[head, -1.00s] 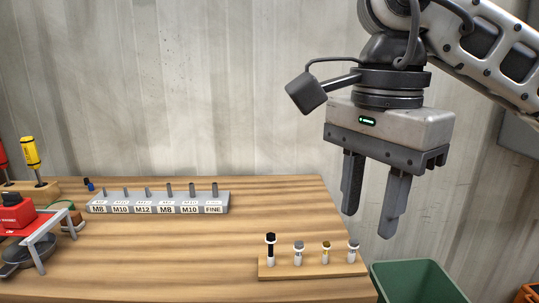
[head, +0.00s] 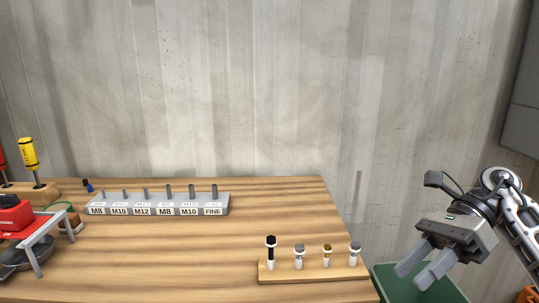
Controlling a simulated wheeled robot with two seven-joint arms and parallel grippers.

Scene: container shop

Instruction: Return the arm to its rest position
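My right gripper (head: 417,275) is at the lower right of the head view, beyond the right edge of the workbench. Its two fingers are apart with nothing between them, and they point down to the left. It hangs in front of the green bin (head: 385,273) and hides part of it. My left gripper is not in view.
The wooden workbench (head: 160,262) carries a small wooden rack (head: 310,270) with several bolts near its right edge. The bench middle is clear.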

